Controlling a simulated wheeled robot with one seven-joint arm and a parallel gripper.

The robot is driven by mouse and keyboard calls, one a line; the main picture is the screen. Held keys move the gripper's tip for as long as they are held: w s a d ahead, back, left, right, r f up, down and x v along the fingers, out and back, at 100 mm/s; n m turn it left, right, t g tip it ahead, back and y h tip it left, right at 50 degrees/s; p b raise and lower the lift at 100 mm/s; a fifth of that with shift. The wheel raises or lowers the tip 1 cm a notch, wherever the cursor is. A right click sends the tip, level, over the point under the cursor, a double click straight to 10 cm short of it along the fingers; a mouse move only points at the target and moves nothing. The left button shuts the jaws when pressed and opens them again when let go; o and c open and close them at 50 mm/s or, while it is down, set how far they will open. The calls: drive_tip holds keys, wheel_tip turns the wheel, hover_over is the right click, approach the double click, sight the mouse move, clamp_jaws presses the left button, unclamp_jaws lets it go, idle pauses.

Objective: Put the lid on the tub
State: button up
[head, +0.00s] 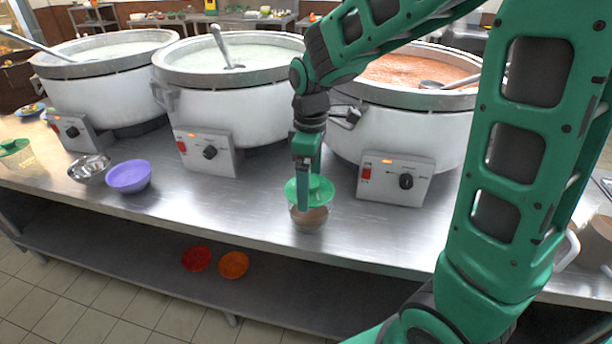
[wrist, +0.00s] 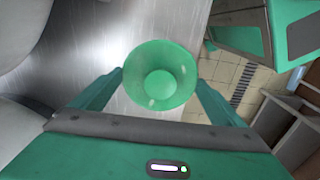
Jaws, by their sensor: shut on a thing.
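The green round lid (head: 322,187) is held between the two fingers of my gripper (head: 307,192), which is shut on it. In the wrist view the lid (wrist: 160,60) fills the space between the fingers, its paler round middle facing the camera. The tub (head: 310,218), a small see-through vessel with brownish contents, stands on the steel counter right under the lid. The lid covers the tub's mouth in the head view; whether it touches the rim or hovers just above, I cannot tell. The tub is hidden in the wrist view.
Three large stockpots (head: 240,110) with control boxes stand behind on the counter (head: 250,205). A purple bowl (head: 128,177), a metal bowl (head: 89,168) and another green-lidded tub (head: 15,155) are at left. Red (head: 196,258) and orange (head: 233,265) bowls sit on the lower shelf. The counter's front edge is close.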

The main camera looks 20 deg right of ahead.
drive_tip(key=shift+f, duration=1.55)
drive_tip(key=shift+s, duration=0.15)
drive_tip(key=o, duration=0.7)
drive_tip(key=shift+r, duration=0.1)
drive_tip(key=shift+r, duration=3.4)
